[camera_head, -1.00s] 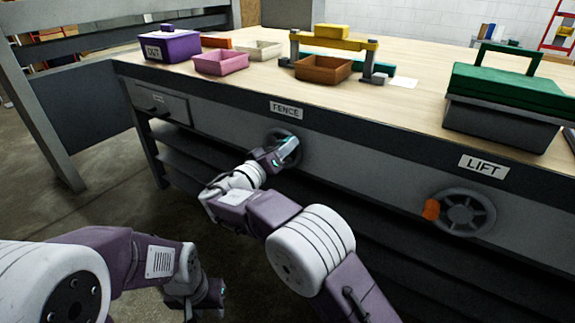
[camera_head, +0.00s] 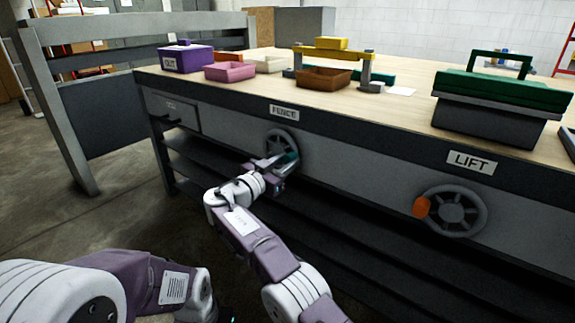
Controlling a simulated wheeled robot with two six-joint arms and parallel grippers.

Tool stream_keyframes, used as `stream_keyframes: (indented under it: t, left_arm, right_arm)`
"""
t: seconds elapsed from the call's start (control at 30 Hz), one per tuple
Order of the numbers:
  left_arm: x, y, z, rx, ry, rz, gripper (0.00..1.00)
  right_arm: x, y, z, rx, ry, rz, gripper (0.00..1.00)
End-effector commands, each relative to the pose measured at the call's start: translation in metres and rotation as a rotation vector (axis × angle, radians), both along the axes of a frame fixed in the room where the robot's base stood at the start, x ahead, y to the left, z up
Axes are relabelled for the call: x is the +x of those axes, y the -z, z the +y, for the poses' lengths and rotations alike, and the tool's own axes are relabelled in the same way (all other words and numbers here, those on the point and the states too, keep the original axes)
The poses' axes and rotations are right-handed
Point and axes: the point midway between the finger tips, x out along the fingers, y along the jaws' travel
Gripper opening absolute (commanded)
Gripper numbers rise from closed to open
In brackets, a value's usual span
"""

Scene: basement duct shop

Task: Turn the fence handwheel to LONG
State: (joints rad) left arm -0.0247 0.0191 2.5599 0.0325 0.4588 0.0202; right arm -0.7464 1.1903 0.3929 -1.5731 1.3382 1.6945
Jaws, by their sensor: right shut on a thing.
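The fence handwheel (camera_head: 281,133) is a dark spoked wheel on the grey bench front, under the white FENCE label (camera_head: 284,113). My right gripper (camera_head: 284,160) is at the lower part of this wheel and shut on its handle. The gripper covers the handle and the wheel's lower rim. No LONG mark can be read from here. My left arm is at the bottom left, away from the bench. Its gripper is almost wholly cut off by the lower edge, so its jaws do not show.
The lift handwheel (camera_head: 454,212), with an orange knob, is further right under the LIFT label (camera_head: 471,162). The bench top carries a purple OUT box (camera_head: 187,60), pink and brown trays, a yellow-barred fence frame (camera_head: 333,54) and a green-lidded toolbox (camera_head: 490,110). Open shelves lie below.

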Motion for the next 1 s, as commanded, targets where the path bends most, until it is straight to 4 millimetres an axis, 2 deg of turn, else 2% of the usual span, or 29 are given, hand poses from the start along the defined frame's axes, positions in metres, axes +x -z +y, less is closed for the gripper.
stream_keyframes:
  t: [0.67, 0.7, 0.77, 0.8, 1.0]
  left_arm:
    - [0.0, 0.0058, 0.0, 0.0, 0.0, 0.0, 0.36]
    - [0.0, 0.0058, 0.0, 0.0, 0.0, 0.0, 0.36]
    - [0.0, 0.0058, 0.0, 0.0, 0.0, 0.0, 0.36]
    - [0.0, 0.0057, 0.0, 0.0, 0.0, 0.0, 0.36]
    - [0.0, 0.0057, 0.0, 0.0, 0.0, 0.0, 0.36]
  right_arm:
    - [0.0005, 0.0042, -0.0002, 0.052, 0.002, -0.034, 0.0]
    - [0.0005, 0.0042, -0.0002, 0.052, 0.002, -0.034, 0.33]
    - [0.0005, 0.0042, -0.0001, 0.052, 0.002, -0.034, 0.5]
    - [0.0006, 0.0041, -0.0001, 0.052, 0.002, -0.034, 0.52]
    - [0.0005, 0.0036, 0.0002, 0.051, 0.001, -0.034, 0.52]
